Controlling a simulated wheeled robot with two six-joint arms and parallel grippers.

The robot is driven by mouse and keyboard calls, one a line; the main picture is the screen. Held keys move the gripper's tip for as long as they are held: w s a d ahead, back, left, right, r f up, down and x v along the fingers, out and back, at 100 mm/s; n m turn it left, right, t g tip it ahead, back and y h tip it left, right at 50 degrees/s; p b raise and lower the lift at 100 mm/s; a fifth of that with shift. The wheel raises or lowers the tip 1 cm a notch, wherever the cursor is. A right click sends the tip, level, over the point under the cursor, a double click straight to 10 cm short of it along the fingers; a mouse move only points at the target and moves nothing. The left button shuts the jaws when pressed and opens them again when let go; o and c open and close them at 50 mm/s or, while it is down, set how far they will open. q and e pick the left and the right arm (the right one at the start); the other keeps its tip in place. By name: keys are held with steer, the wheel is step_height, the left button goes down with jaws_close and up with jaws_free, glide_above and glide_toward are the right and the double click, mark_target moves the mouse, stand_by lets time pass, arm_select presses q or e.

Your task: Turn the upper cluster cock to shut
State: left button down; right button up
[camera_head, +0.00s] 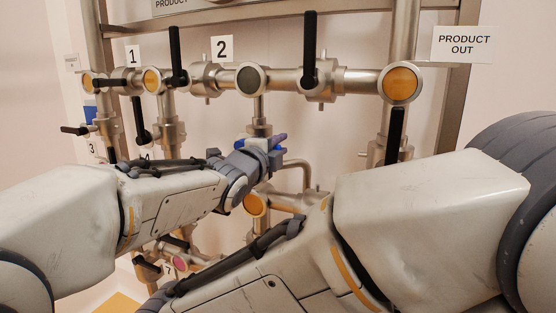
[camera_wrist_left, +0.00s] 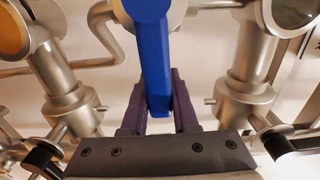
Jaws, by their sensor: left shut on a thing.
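A cock with a blue lever (camera_wrist_left: 153,55) shows in the left wrist view; the lever runs from the top of the picture down between my fingers. My left gripper (camera_wrist_left: 160,115) has purple fingers shut on the lever's free end. In the head view my left gripper (camera_head: 272,144) is in the middle, just below the valve body on the vertical pipe (camera_head: 259,112). There the wrist and fingers hide most of the lever. No label on this cock is readable. My right arm crosses the lower right of the head view; its gripper does not show.
A horizontal pipe (camera_head: 358,81) with upright black levers (camera_head: 309,50) runs above my gripper. A black lever (camera_head: 396,135) hangs at the right. Orange-capped fittings (camera_head: 255,205) and pipes lie below. In the left wrist view, steel pipes flank the gripper on both sides.

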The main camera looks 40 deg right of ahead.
arm_select(q)
steer(key=shift+f+m+b, duration=0.7)
steer(key=shift+f+b, duration=0.2)
arm_select(e)
step_height(320, 180, down, 3)
steer(key=shift+r, duration=0.15)
arm_select(q)
steer(key=shift+d+f, duration=0.1)
steer(key=c, duration=0.7)
jaws_free()
steer(key=shift+r, duration=0.35)
